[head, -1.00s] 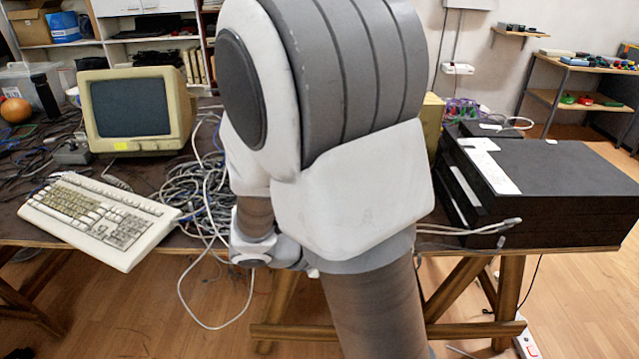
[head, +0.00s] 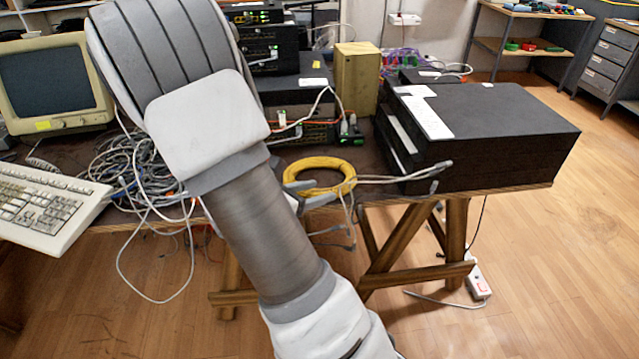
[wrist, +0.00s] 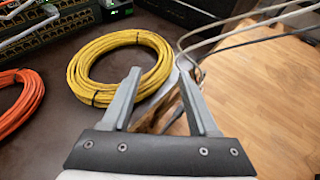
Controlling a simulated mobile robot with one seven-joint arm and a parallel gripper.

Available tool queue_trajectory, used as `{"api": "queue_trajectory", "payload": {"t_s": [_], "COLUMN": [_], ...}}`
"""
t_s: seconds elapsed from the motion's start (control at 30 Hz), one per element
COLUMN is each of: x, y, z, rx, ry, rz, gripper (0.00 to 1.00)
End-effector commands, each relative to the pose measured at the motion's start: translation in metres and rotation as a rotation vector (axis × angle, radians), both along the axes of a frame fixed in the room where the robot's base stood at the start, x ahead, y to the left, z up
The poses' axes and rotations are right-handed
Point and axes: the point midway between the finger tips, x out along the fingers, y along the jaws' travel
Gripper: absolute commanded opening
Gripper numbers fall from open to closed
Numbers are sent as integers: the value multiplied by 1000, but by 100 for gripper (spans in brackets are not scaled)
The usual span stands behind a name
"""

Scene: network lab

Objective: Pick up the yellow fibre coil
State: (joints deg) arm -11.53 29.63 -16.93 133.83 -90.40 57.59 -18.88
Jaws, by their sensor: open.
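The yellow fibre coil (head: 343,166) lies flat near the front edge of the table, just left of the black box; my arm hides part of its surroundings in the head view. In the wrist view the coil (wrist: 84,69) is a round bundle with dark ties, ahead and to the left. My gripper (wrist: 160,78) is open and empty. Its left fingertip overlaps the coil's right-hand side in the picture; I cannot tell whether they touch. The right finger is over the table edge, beside grey cables. In the head view the gripper's grey fingers (head: 312,192) show beside the coil.
A black box (head: 490,130) stands to the right, with grey cables (head: 405,178) running from its front-left. An orange cable coil (wrist: 22,98) lies left of the yellow one. Network gear (wrist: 45,35) stands behind. Tangled cables (head: 135,175) and a keyboard (head: 45,205) are at left.

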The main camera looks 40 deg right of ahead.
Motion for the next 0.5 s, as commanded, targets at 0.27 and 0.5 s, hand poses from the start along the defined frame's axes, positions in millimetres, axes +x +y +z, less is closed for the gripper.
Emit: {"api": "queue_trajectory", "payload": {"t_s": [0.27,0.5], "x": [3,-1], "y": [-28,-56], "z": [-12,-25], "rx": [1,0], "ry": [0,-1], "rz": [-2,-5], "gripper": [60,60]}}
